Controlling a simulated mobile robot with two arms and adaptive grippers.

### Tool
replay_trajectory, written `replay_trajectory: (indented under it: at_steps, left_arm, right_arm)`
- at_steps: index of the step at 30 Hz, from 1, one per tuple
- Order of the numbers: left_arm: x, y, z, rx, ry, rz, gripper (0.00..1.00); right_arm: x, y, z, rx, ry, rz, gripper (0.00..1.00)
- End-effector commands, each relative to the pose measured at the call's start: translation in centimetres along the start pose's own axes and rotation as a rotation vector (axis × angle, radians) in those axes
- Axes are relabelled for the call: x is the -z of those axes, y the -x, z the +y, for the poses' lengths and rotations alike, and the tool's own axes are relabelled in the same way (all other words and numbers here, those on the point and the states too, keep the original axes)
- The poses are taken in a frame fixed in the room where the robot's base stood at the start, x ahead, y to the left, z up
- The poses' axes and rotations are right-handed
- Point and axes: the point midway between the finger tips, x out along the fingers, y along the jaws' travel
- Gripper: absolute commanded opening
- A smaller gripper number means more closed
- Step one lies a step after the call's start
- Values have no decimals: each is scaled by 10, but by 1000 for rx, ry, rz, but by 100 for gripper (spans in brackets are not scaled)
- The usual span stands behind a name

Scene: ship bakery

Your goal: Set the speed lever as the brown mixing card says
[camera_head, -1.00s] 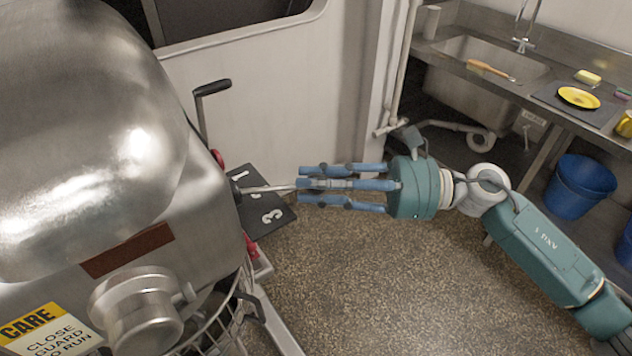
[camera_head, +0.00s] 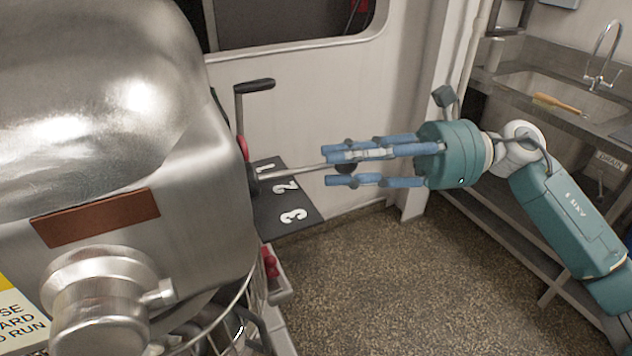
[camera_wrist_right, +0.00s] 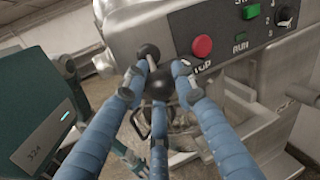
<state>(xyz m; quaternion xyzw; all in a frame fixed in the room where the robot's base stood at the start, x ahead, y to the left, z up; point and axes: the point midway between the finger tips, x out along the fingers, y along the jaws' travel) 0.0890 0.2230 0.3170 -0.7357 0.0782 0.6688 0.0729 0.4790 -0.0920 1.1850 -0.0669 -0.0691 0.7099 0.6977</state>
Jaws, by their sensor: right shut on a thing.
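The speed lever (camera_head: 295,172) is a thin metal rod sticking out from the steel mixer's (camera_head: 190,205) side. Its dark knob (camera_head: 346,168) sits between the blue fingers of my right gripper (camera_head: 330,169), which is shut on it. The knob also shows between the fingers in the right wrist view (camera_wrist_right: 160,85). The black scale plate (camera_head: 268,212) behind the rod carries 1, 2 and 3; the rod crosses it between 1 and 2 as seen from here. A blank brown plate (camera_head: 95,218) is on the mixer; I cannot tell whether it is the card.
A black-handled crank (camera_head: 255,86) stands above the lever. A sink counter (camera_head: 555,90) with a brush (camera_head: 557,104) stands right. The speckled floor (camera_head: 390,280) between is clear.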

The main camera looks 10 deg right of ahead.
Motion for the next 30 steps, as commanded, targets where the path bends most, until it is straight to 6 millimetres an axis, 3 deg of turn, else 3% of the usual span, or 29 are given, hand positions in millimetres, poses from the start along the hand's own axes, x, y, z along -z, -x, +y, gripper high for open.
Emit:
replay_trajectory:
  at_steps: [2,8,20,21,23,30]
  left_arm:
    - [-3,-14,-7,8,-3,-2,55]
    - [-4,-18,-18,20,-3,-3,55]
    - [-3,-18,-15,17,-1,-2,55]
    - [-3,-18,-14,16,0,-2,55]
    - [-2,-19,-12,14,0,-1,55]
    - [-2,-18,-10,11,-1,-1,55]
  right_arm:
    - [7,6,-4,-24,3,-3,0]
    - [6,3,-11,-89,0,-14,0]
    - [5,2,-11,-110,-1,-13,0]
    - [5,2,-11,-110,-1,-14,34]
    - [5,2,-11,-110,0,-14,46]
    - [3,2,-11,-108,2,-18,46]
